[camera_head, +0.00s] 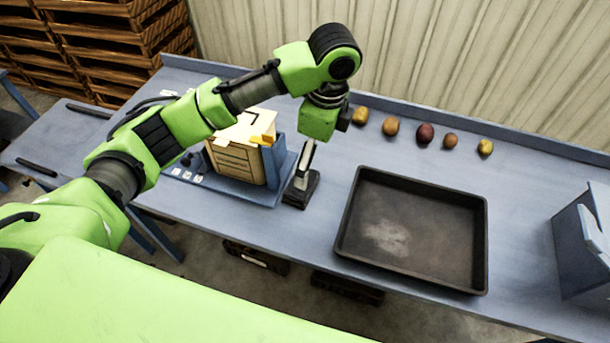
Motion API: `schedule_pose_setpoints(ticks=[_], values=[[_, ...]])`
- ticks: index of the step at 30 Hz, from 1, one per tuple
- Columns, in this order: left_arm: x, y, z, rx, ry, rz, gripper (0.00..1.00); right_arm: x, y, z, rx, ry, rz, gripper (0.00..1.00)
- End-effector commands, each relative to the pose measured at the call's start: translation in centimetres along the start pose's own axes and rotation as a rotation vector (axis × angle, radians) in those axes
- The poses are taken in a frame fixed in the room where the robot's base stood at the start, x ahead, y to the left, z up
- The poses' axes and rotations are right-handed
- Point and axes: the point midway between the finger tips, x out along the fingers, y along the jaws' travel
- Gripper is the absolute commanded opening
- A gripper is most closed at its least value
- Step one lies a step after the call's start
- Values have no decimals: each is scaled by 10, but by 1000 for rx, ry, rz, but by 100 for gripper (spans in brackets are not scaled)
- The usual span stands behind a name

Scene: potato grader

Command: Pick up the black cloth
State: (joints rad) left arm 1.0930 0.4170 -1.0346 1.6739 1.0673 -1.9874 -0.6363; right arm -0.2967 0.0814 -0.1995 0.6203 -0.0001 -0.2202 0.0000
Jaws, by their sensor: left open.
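I cannot make out a black cloth for sure. A small dark square block (296,196) sits on the blue table under a short silver post, below my wrist; it looks more like a stand's foot than cloth. My left arm comes in from the left, and its green wrist is over the table. My left gripper (345,118) shows only as a small dark part at the wrist, open, with its fingers mostly hidden. I see nothing held in it. My right gripper is out of view.
A dark empty tray (478,245) takes up the middle of the blue table (525,195). Several potatoes (425,133) lie in a row along the back. A light box (236,161) stands left of the post. A blue-grey bin (580,250) stands at the right edge.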

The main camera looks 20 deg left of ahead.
Motion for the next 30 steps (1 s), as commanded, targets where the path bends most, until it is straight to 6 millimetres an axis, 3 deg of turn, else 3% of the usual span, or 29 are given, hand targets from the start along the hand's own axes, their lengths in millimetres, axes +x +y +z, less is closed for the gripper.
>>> schedule_pose_setpoints(ticks=[3, 7, 18, 26, 30], values=[[-15, -8, 15, 13, -36, 9, 96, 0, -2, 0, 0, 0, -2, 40], [-12, -8, 21, 20, -48, 18, 96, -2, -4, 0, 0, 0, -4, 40], [53, -7, 23, 19, -48, 17, 96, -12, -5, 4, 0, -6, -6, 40], [72, -5, 23, 19, -48, 16, 96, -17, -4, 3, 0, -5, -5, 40], [92, 1, 20, 20, -48, 18, 96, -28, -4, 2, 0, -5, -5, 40]])
